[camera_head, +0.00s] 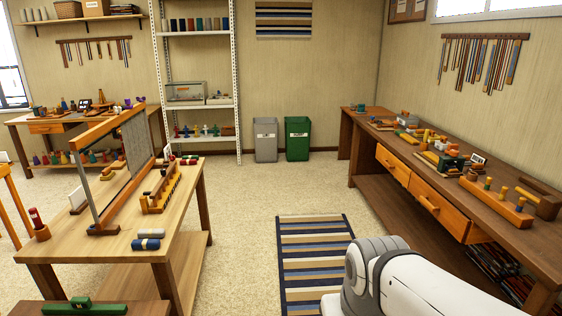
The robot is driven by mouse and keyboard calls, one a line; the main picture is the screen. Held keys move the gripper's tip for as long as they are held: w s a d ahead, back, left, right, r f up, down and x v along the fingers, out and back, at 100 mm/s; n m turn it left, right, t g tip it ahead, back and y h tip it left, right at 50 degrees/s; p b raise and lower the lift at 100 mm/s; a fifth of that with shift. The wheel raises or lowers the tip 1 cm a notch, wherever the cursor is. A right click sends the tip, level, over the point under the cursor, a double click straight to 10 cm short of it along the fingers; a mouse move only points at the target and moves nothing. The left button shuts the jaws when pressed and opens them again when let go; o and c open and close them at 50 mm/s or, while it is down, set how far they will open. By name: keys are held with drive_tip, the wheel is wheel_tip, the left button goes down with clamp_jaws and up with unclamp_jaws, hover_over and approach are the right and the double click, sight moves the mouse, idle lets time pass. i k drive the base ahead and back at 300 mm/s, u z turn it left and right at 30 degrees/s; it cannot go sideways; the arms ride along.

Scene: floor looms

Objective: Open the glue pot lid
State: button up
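I cannot make out a glue pot or its lid for certain at this distance. Several small items crowd the right workbench (375,165), among them a dark green object (447,160) too small to identify. More small items stand on the back left bench (20,118). My white and grey arm link fills the bottom right corner. My gripper is outside the view.
A wooden table (115,247) with an upright loom frame (137,112) stands at left. A striped rug (305,255) lies on open carpet between table and workbench. A grey bin (265,140) and a green bin (298,138) stand by the back wall.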

sight(445, 140)
drive_tip(key=u, duration=0.1)
drive_tip(key=i, duration=3.05)
drive_tip(key=z, duration=0.45)
drive_tip(key=i, duration=1.55)
drive_tip(key=z, duration=1.2)
drive_tip(key=i, duration=1.55)
drive_tip(key=z, duration=0.85)
drive_tip(key=i, duration=0.55)
drive_tip(key=z, duration=0.25)
